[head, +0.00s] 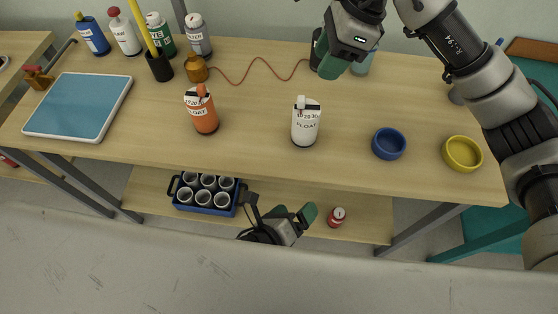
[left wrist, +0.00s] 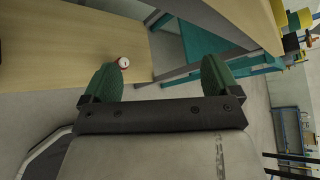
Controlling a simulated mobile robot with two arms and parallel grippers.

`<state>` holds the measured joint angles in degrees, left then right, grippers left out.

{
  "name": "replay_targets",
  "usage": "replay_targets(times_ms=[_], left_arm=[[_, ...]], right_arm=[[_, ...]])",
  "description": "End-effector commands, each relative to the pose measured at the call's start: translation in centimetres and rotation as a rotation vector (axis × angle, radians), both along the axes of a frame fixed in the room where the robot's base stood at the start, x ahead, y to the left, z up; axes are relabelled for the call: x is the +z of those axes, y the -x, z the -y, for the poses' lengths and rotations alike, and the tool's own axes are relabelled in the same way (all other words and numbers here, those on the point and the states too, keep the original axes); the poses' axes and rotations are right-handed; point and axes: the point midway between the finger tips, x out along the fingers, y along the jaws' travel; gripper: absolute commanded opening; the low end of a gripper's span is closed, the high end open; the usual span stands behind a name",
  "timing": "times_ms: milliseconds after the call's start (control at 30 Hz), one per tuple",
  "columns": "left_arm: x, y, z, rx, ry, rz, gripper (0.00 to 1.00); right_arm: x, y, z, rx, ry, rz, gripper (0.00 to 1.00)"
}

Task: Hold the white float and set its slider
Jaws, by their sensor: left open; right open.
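The white float (head: 305,125) stands upright on the wooden table, right of the middle, with a scale and a light slider (head: 301,101) at its top. An orange float (head: 203,115) of the same kind stands to its left. My right gripper (head: 345,60) is open above the back of the table, behind and to the right of the white float. My left gripper (head: 297,215) is open and empty, low in front of the table. In the left wrist view its green fingers (left wrist: 160,85) are spread with nothing between them. The white float is not seen in that view.
A blue bowl (head: 389,144) and a yellow bowl (head: 462,153) stand right of the white float. Several bottles and a blue-topped tray (head: 78,106) are at the left. A red wire (head: 258,64) runs along the back. The lower shelf holds a blue crate (head: 240,194) and red can (head: 337,217).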

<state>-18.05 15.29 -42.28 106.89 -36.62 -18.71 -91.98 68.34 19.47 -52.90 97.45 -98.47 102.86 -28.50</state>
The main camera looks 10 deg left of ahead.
Motion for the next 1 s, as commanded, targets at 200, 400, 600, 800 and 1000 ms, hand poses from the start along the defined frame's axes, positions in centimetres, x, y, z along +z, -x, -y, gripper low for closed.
replay_targets(times_ms=[200,400,600,800,1000], left_arm=[[9.2,1.6,2.5,-0.149,-0.144,0.333,0.91],[13.4,-0.8,0.7,-0.105,-0.337,0.575,0.91],[13.9,-3.7,-2.7,-0.021,-0.517,0.679,0.91],[14.0,-5.1,-4.0,0.009,-0.597,0.714,0.91],[14.1,-7.7,-2.9,0.010,-0.597,0.718,0.91]], right_arm=[[0.0,0.0,0.0,0.000,0.000,0.000,0.43],[0.0,0.0,0.0,0.000,0.000,0.000,0.43],[0.0,0.0,0.0,0.000,0.000,0.000,0.43],[0.0,0.0,0.0,0.000,0.000,0.000,0.43],[0.0,0.0,0.0,0.000,0.000,0.000,0.43]])
